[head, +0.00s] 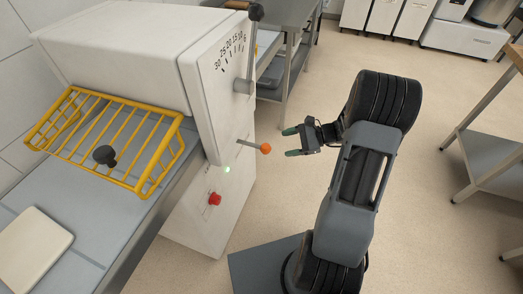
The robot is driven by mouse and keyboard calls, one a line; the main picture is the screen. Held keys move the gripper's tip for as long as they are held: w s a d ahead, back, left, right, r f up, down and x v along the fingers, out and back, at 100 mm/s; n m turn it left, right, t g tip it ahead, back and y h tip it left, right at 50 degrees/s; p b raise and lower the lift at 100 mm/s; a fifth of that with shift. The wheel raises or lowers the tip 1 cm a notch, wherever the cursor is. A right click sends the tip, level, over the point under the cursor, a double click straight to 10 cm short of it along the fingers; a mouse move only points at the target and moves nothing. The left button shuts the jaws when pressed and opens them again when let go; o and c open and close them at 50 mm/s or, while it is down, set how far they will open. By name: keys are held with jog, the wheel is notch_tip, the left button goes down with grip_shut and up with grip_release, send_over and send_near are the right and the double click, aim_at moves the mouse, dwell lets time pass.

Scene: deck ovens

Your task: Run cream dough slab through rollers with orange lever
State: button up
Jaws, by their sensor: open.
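The cream dough slab (33,253) lies flat on the grey belt (92,215) at the lower left, partly cut off by the picture's edge. The orange lever (265,148) is a thin rod with an orange ball, sticking out to the right from the white machine's front panel. The rollers are hidden inside the white housing (120,50) behind the yellow guard. My gripper (290,142) has green-tipped fingers and is open and empty. Its fingertips are just right of the orange ball, with a small gap seen in the picture.
A yellow wire guard (112,140) with a dark knob covers the belt before the housing. Metal tables stand behind and at right (490,150); floor between is clear.

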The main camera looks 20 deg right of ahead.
aim_at(261, 149)
jog(key=x, duration=1)
jog(key=shift+a+f, duration=0.1)
jog(key=shift+a, duration=0.1)
jog(key=shift+c, duration=0.2)
jog(key=c, duration=1.1)
